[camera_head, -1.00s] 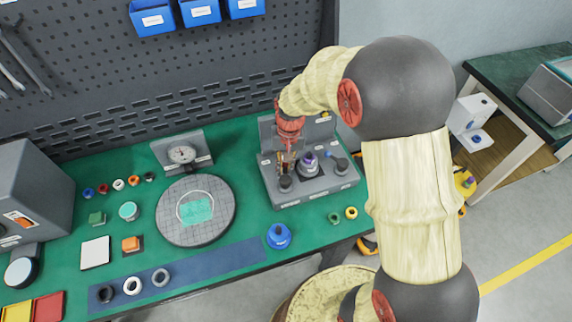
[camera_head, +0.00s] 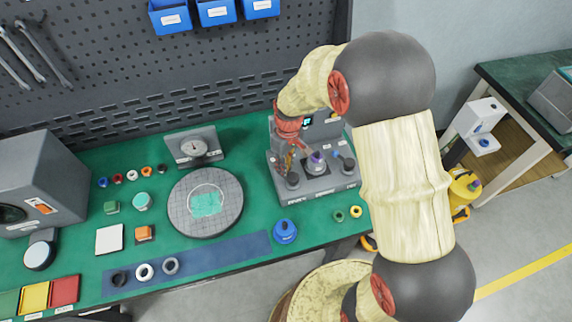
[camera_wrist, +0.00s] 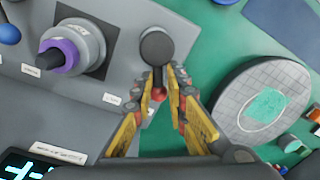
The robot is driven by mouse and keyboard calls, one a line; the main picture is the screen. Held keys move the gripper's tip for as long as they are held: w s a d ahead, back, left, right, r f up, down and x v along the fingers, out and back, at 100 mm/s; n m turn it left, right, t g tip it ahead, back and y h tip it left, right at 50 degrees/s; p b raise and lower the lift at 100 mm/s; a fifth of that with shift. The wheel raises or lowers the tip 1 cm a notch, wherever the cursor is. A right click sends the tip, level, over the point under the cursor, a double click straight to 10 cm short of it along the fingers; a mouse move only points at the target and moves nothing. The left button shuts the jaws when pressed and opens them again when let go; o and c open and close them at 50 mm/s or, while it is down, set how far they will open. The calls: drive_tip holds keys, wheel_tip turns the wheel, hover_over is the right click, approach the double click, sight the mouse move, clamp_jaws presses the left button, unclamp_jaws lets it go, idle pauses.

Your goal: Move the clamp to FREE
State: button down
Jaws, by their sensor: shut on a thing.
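The clamp's dark lever (camera_wrist: 157,50) has a round end and a narrow bar leading to a red tip (camera_wrist: 159,94). It stands on the grey test station in the wrist view. My gripper (camera_wrist: 168,90) has its yellow-sided fingers closed in at this red tip. In the head view, my gripper (camera_head: 290,162) is over the left part of the grey test station (camera_head: 318,192), partly hiding its controls. A fitting with a purple ring (camera_wrist: 64,54) sits beside the lever; it also shows in the head view (camera_head: 316,160). The small labels are unreadable.
A lit display (camera_wrist: 25,168) is on the station. A round gridded plate (camera_head: 178,213) lies to its left, with a dial gauge (camera_head: 194,148) behind. The pegboard rises behind the table.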

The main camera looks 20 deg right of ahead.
drive_tip(key=shift+s+f+n, duration=0.2)
drive_tip(key=shift+s+n, duration=0.1)
drive_tip(key=shift+d, duration=0.1)
drive_tip(key=c, duration=1.9)
unclamp_jaws()
drive_tip(key=shift+d, duration=0.1)
drive_tip(key=shift+w+r, duration=0.1)
drive_tip(key=shift+r, duration=0.05)
drive_tip(key=shift+w+r, duration=0.15)
drive_tip(key=shift+r, duration=0.4)
wheel_tip(320, 180, up, 11)
drive_tip(key=shift+d, duration=0.3)
drive_tip(key=shift+w+f, duration=0.1)
drive_tip(key=shift+f, duration=0.05)
